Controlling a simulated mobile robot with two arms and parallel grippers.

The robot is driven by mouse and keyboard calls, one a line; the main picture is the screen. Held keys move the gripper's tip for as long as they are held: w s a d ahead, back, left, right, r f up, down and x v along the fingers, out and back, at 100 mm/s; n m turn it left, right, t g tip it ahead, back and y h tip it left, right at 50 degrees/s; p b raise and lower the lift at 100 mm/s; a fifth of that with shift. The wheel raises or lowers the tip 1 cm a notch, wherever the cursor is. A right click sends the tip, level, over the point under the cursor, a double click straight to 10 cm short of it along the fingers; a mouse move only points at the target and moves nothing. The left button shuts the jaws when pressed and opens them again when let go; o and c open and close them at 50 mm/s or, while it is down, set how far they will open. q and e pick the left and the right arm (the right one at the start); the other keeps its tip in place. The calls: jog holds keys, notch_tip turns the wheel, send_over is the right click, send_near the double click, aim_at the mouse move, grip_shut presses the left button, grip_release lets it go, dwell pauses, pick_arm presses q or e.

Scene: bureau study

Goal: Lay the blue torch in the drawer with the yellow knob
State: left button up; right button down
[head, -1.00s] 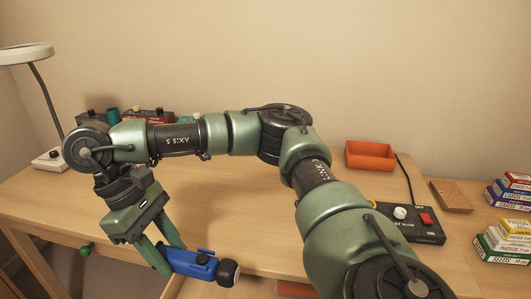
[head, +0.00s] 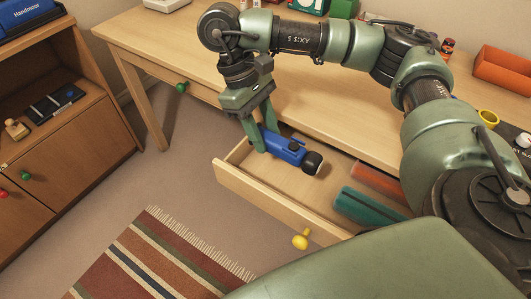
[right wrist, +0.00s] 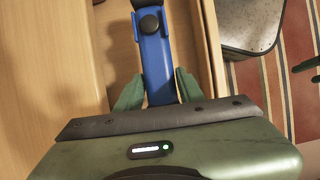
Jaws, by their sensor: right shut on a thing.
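The blue torch (head: 284,149) has a black head with a pale lens. My right gripper (head: 266,142) is shut on its body, which also shows between the fingers in the right wrist view (right wrist: 157,68). The drawer with the yellow knob (head: 301,241) is pulled open under the desk top. The torch is over the left part of this drawer (head: 262,192), with the head pointing right. I cannot tell whether it touches the drawer floor.
A teal object (head: 368,208) and an orange-red object (head: 378,180) lie in the drawer's right part. The left part's floor looks clear. A closed drawer with a green knob (head: 182,87) is at left. The desk top (head: 170,45) is above; a striped rug (head: 160,255) lies below.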

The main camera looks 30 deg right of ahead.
notch_tip(320, 180, down, 5)
jog(key=shift+r+b, duration=0.15)
jog(key=shift+b, duration=0.4)
jog(key=shift+f, duration=0.25)
notch_tip(320, 180, down, 3)
jog(key=shift+f+b, duration=0.15)
jog(key=shift+b, duration=0.5)
pick_arm(q)
jog(key=v, duration=0.4)
jog(key=shift+s+a, duration=0.1)
pick_arm(e)
jog(key=c, duration=0.9)
grip_release()
pick_arm(q)
jog(key=shift+w+t, duration=0.3)
jog(key=shift+t, duration=0.1)
